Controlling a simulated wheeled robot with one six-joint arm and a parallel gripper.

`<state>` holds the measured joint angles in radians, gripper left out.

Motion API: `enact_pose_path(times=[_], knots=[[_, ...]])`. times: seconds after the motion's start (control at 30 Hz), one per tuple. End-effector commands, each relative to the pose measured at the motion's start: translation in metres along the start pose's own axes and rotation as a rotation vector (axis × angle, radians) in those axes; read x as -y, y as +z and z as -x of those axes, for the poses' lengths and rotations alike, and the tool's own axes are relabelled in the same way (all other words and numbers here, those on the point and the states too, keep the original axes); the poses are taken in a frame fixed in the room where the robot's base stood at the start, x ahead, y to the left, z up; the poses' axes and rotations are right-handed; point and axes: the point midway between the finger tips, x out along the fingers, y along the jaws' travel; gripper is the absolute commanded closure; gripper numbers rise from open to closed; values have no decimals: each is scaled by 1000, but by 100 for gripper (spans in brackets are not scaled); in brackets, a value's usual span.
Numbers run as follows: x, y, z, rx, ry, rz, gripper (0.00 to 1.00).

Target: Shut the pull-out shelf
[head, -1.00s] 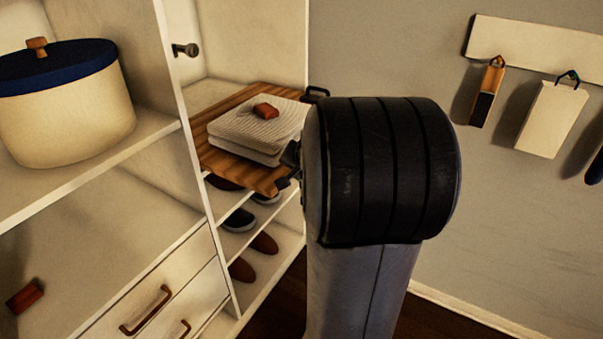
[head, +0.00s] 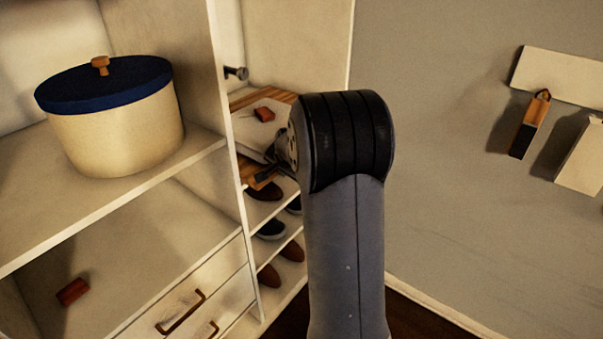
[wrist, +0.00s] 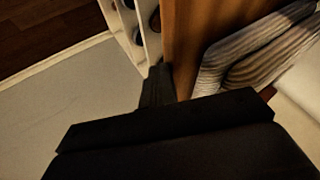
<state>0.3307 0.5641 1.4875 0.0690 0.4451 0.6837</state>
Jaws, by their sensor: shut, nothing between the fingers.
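The pull-out shelf is a wooden board (head: 276,96) in the narrow right bay of the white cabinet. My arm hides much of the shelf's right side. The striped folded cloth (wrist: 258,52) lies beyond the board's edge strip.
A dark knob (head: 237,73) is on the bay's left side. Shoes (head: 270,229) stand on racks below the shelf. A cream pot with a blue lid (head: 112,120) and another red block (head: 73,291) sit in the left bay, above drawers (head: 190,305). The grey wall at right has hanging items.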

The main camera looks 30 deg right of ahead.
Motion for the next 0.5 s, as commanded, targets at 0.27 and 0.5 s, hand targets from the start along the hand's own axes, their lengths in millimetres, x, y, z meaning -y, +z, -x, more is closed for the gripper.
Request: enact_pose_path(times=[0.27,0.5], knots=[[43,0,-23,1,-1,2,100],[59,0,-31,0,-1,0,100]])
